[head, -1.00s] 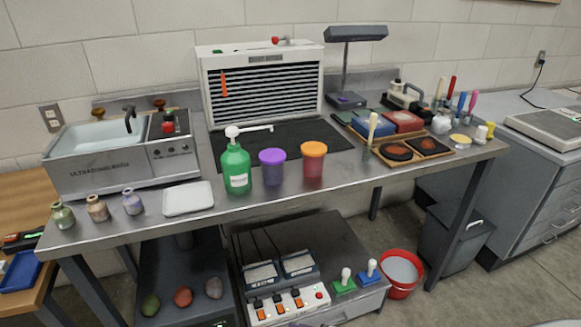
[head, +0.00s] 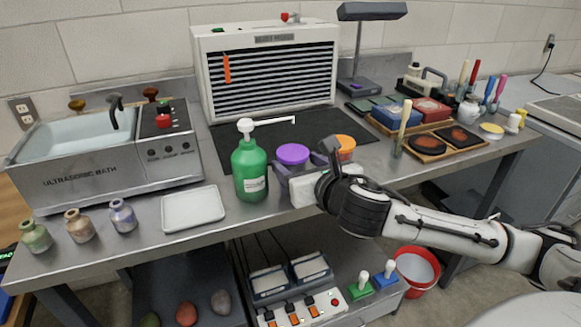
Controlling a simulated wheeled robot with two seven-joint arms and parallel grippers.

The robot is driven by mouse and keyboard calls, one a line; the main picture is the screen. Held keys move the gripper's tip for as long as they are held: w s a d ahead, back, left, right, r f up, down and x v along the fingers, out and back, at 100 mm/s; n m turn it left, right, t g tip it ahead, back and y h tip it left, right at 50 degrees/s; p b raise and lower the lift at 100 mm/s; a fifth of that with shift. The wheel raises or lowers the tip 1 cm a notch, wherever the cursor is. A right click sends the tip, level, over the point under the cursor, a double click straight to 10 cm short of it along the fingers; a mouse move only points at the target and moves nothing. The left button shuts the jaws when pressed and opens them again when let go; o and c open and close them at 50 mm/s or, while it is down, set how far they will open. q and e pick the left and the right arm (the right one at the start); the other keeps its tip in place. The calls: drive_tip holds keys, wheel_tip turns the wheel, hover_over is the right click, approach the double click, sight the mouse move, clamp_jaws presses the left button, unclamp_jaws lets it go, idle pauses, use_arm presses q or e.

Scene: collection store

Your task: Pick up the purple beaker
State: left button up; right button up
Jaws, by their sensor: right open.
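The purple beaker (head: 293,154) stands on the steel bench, between the green pump bottle and the orange-topped beaker. Only its purple top shows clearly; my right gripper hides most of its body. My right gripper (head: 302,164) is open at the front of the beaker, with one finger at its lower left and the other at its right. I cannot tell whether the fingers touch it. My left gripper is not in view.
The green pump bottle (head: 250,170) stands close left of the gripper. The orange-topped beaker (head: 346,142) is close right, partly hidden by my arm. A white tray (head: 193,208) lies further left. A black mat (head: 245,137) is behind.

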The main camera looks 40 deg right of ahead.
sight(288, 155)
drive_tip(key=shift+w+f, duration=0.2)
drive_tip(key=shift+w, duration=0.25)
drive_tip(key=x, duration=0.5)
drive_tip(key=shift+w+a+r, duration=0.15)
drive_tip(key=shift+r, duration=0.1)
drive_tip(key=shift+w, duration=0.1)
drive_tip(key=c, duration=1)
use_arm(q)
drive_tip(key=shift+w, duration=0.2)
use_arm(e)
drive_tip(key=shift+o, duration=0.2)
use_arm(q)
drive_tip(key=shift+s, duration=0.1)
use_arm(e)
drive_tip(key=shift+r, duration=0.2)
